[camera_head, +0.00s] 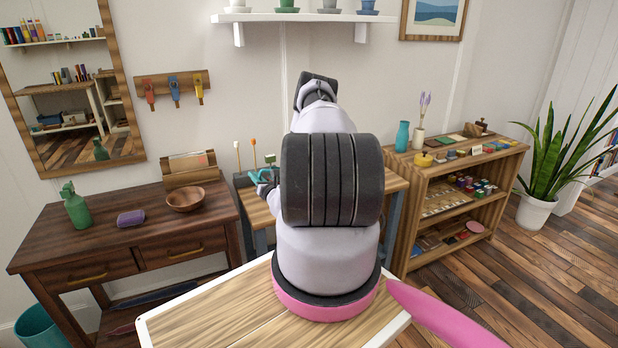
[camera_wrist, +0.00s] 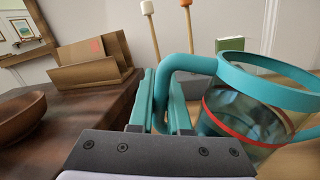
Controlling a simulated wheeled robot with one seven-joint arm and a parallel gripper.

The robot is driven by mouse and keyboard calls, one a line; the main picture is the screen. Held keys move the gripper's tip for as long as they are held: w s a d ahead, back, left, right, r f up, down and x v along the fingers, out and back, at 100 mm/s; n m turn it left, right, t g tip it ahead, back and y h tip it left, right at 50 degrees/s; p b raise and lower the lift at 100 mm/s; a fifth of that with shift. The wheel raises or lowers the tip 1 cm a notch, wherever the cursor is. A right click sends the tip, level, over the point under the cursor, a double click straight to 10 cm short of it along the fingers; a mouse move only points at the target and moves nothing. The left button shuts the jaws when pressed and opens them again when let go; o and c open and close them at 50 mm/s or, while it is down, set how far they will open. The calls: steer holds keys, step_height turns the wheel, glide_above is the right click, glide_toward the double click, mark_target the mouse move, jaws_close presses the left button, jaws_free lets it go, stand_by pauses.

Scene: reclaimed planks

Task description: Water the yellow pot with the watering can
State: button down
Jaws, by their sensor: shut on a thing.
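My gripper (camera_wrist: 165,90) is shut on the teal handle (camera_wrist: 200,64) of a can with a teal rim, a see-through body and a red band, which I take as the watering can (camera_wrist: 250,128). The can looks roughly upright at the right of the wrist view, and its spout cannot be made out. In the head view my gripper (camera_head: 265,178) shows small at the left of my arm, above the small table; my arm hides most of the can. I see no clear yellow pot; a low round yellow thing (camera_head: 424,160) sits on the right bookcase, and my arm hides part of the small table.
A dark desk (camera_head: 140,222) at left bears a wooden bowl (camera_head: 185,199), a green bottle (camera_head: 76,207) and a letter holder (camera_head: 190,170). Two tipped sticks (camera_wrist: 186,4) stand behind the can near a green block (camera_wrist: 230,44). A wall shelf (camera_head: 290,17) with pots hangs above.

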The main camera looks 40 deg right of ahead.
mark_target(261, 171)
steer(key=shift+d+r+m, duration=0.35)
steer(key=shift+r+m, duration=0.05)
steer(key=shift+r, duration=0.25)
stand_by(0.4)
steer(key=shift+s+d+r, duration=0.1)
steer(key=shift+d+r, duration=0.1)
steer(key=shift+r, duration=0.25)
steer(key=shift+d+r+m, duration=0.2)
steer(key=shift+r+m, duration=0.2)
steer(key=shift+r, duration=0.1)
steer(key=a+f+n, duration=0.2)
steer(key=f, duration=0.1)
steer(key=w+a+f+n, duration=0.1)
steer(key=f+n, duration=0.1)
steer(key=shift+a+f+g, duration=0.15)
steer(key=shift+a+g, duration=0.15)
steer(key=shift+a, duration=0.05)
steer(key=shift+s+d+f, duration=0.1)
steer(key=shift+s+d, duration=0.05)
steer(key=shift+d, duration=0.05)
steer(key=shift+a+f+n, duration=0.3)
steer(key=shift+a+n, duration=0.05)
steer(key=shift+n, duration=0.25)
